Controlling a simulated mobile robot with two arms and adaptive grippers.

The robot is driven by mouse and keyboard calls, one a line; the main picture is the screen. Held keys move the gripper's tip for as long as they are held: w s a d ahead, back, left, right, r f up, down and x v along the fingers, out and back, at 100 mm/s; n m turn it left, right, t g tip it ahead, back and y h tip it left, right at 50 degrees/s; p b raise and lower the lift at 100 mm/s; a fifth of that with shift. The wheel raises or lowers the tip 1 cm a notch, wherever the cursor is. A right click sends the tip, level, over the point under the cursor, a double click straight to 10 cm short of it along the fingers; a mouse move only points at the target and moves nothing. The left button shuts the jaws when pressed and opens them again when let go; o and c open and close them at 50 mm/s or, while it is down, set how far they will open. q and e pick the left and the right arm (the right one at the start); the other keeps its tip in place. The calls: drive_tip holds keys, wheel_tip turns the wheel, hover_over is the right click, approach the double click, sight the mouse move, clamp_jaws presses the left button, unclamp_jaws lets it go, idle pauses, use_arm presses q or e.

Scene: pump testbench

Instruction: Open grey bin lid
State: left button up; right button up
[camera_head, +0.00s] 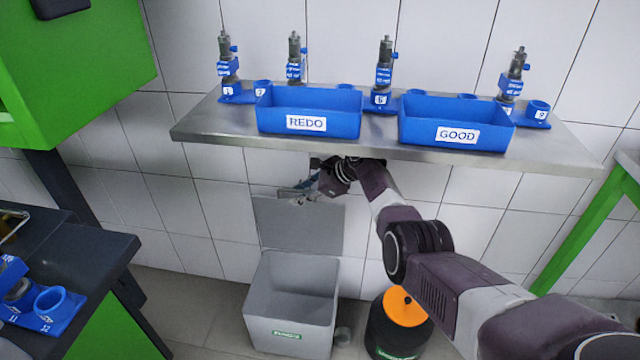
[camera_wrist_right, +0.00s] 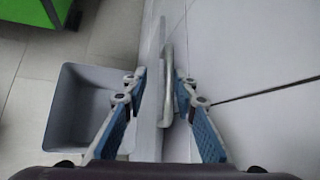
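The grey bin (camera_head: 290,300) stands on the floor under the shelf, with its inside showing. Its lid (camera_head: 300,228) is raised nearly upright behind the bin, close to the tiled wall. My right gripper (camera_head: 298,190) is at the lid's top edge, under the shelf. In the right wrist view, the right gripper's (camera_wrist_right: 158,80) blue fingers are apart. The lid's edge (camera_wrist_right: 150,60) and a metal handle (camera_wrist_right: 168,75) lie between them, with gaps visible. The open grey bin (camera_wrist_right: 90,95) also shows at left there. My left gripper is not in view.
The metal shelf (camera_head: 200,127) sits just above my right gripper, carrying a REDO box (camera_head: 310,112), a GOOD box (camera_head: 455,123) and several pumps. A black bin with an orange top (camera_head: 405,307) stands right of the grey bin. A dark table (camera_head: 85,245) is at left.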

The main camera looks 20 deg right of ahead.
drive_tip(key=v, duration=1)
drive_tip(key=shift+s+r, duration=0.15)
drive_tip(key=shift+r, duration=0.1)
